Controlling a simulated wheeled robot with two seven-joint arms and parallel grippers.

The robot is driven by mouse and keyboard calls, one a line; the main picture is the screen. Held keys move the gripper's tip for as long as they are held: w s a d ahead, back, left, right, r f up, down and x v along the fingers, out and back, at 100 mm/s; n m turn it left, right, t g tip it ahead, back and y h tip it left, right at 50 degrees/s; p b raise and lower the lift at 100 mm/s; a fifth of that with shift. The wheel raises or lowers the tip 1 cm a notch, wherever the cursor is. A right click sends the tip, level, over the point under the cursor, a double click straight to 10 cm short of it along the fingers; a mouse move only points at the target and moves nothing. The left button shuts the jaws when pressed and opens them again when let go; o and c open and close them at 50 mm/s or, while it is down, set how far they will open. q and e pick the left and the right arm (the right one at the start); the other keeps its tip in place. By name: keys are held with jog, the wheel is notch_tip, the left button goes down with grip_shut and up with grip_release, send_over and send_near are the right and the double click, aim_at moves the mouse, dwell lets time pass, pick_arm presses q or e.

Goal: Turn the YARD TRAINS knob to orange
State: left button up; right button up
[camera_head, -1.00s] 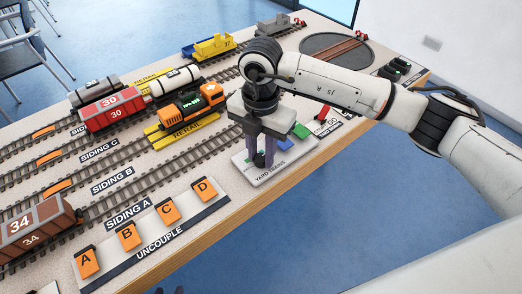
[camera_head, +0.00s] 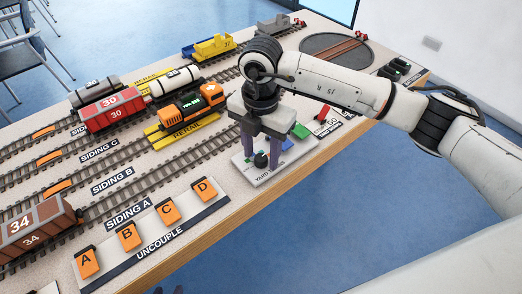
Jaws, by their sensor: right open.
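The YARD TRAINS panel (camera_head: 281,174) is a pale plate at the table's front edge, with its label partly covered by my right gripper. A small dark round knob (camera_head: 261,160) stands on it, between and below the fingers. My right gripper (camera_head: 261,155) points down over the panel, its two purple-grey fingers spread apart and clear of the knob. The knob's pointer direction is too small to tell. Green and blue patches show on the panel, partly hidden; I cannot make out an orange one.
The UNCOUPLE plate (camera_head: 152,244) with several orange lettered tabs lies left of the panel. An orange-black locomotive (camera_head: 184,108) stands on the track behind. A turntable (camera_head: 335,48) lies at the far right.

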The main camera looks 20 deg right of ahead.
aim_at(261, 157)
notch_tip(261, 157, up, 10)
jog(key=shift+r, duration=0.15)
dwell(0.7)
